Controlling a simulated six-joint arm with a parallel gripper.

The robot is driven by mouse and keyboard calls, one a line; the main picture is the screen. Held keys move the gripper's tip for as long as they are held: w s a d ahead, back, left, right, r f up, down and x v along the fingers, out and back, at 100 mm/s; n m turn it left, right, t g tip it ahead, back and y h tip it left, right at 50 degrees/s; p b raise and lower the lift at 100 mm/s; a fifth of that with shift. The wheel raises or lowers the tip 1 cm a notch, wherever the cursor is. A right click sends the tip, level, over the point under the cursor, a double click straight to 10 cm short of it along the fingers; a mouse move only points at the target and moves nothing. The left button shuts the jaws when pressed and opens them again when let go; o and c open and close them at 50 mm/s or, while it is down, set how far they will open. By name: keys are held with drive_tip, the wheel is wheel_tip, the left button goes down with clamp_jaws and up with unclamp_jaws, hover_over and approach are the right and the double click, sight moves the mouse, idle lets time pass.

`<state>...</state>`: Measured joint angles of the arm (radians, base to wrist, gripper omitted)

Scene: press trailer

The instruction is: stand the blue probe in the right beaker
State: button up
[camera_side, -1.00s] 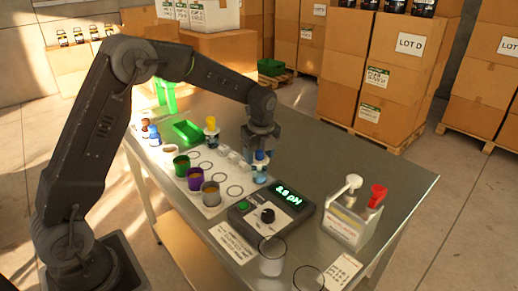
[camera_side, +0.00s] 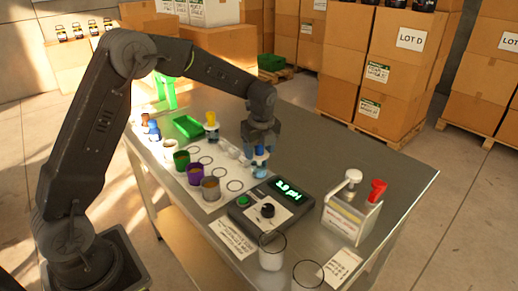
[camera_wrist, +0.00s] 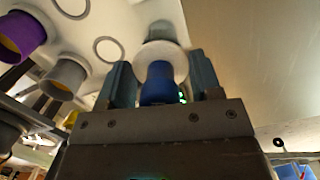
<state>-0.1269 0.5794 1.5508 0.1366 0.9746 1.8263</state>
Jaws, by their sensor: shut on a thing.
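The blue probe (camera_side: 259,152) stands upright near the middle of the bench, behind the pH meter. Its blue cap (camera_wrist: 158,84) shows in the wrist view between the two fingers, with a white round collar (camera_wrist: 163,56) beyond it. My gripper (camera_side: 260,148) is shut on the cap; in the wrist view the fingers (camera_wrist: 160,85) flank it. Whether the probe is clear of its place is hard to tell. A clear beaker (camera_side: 271,251) with whitish contents stands at the front edge. To its right, another clear beaker (camera_side: 308,275) is partly cut off by the picture's bottom.
The pH meter (camera_side: 270,208) lies between the probe and the beakers. Green, purple and grey cups (camera_side: 210,190) stand to the left. A yellow-capped probe (camera_side: 211,127) is behind left. The bench's back right is clear.

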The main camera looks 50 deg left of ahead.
drive_tip(key=shift+f, duration=0.55)
idle(0.4)
drive_tip(key=o, duration=0.7)
drive_tip(key=shift+o, duration=0.2)
drive_tip(key=shift+s+d+r, duration=0.1)
drive_tip(key=shift+d+r, duration=0.1)
drive_tip(key=shift+r, duration=1.6)
drive_tip(key=shift+w+d+r, duration=0.1)
drive_tip(key=shift+d+r, duration=0.15)
drive_tip(key=shift+r, duration=1.6)
drive_tip(key=shift+s+d+r, duration=0.1)
drive_tip(key=shift+d+r, duration=0.1)
drive_tip(key=shift+r, duration=1.6)
wheel_tip(320, 180, up, 9)
